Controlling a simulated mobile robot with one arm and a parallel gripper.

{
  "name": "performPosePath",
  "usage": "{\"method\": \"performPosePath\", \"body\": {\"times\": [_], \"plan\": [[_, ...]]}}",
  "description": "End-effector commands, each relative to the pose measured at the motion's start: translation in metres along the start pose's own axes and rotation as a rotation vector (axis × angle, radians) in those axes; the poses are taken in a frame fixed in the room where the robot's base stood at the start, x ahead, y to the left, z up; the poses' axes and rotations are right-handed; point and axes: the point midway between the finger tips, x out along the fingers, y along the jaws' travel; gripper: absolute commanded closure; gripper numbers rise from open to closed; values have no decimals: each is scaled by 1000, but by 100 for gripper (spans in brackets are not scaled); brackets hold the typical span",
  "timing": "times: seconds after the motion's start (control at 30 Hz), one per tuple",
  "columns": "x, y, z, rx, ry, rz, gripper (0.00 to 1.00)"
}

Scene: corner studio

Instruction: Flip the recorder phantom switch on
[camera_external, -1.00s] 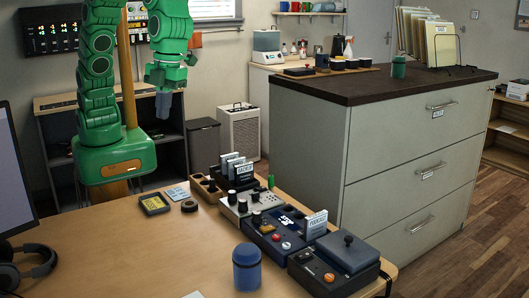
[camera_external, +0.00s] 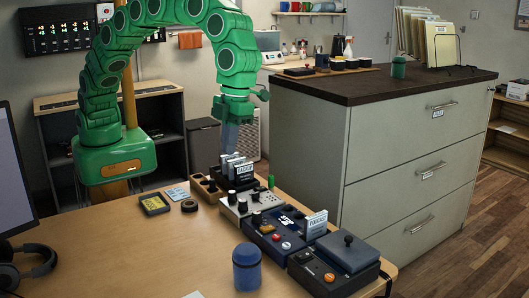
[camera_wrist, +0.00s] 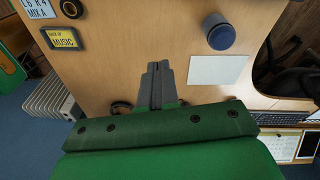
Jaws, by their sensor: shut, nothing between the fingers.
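A row of audio boxes stands along the desk's right side in the external view: a light panel with knobs (camera_external: 240,206), a dark box with a red button (camera_external: 276,235), and a dark box with an orange button (camera_external: 322,271). I cannot tell which is the recorder, and the phantom switch is too small to make out. My gripper (camera_external: 230,148) points down, over or behind the upright cards (camera_external: 232,168) at the row's far end. In the wrist view my gripper (camera_wrist: 156,68) is shut and empty above the desk; no audio box shows there.
A blue jar (camera_external: 246,267) stands on the desk (camera_external: 150,250) left of the boxes. A yellow-black card (camera_external: 154,203) and a dark ring (camera_external: 189,206) lie farther back. Headphones (camera_external: 25,265) sit at the left. A drawer cabinet (camera_external: 400,170) rises behind the boxes.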

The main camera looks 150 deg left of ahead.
Motion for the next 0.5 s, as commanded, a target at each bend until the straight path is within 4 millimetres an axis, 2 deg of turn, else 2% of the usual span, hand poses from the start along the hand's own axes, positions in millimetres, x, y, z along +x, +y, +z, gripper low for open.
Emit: {"method": "performPosePath", "body": {"times": [0.2,0.5], "plan": [[20,-27,27,80,-5,-6,100],[45,-57,64,186,-17,-16,100]]}}
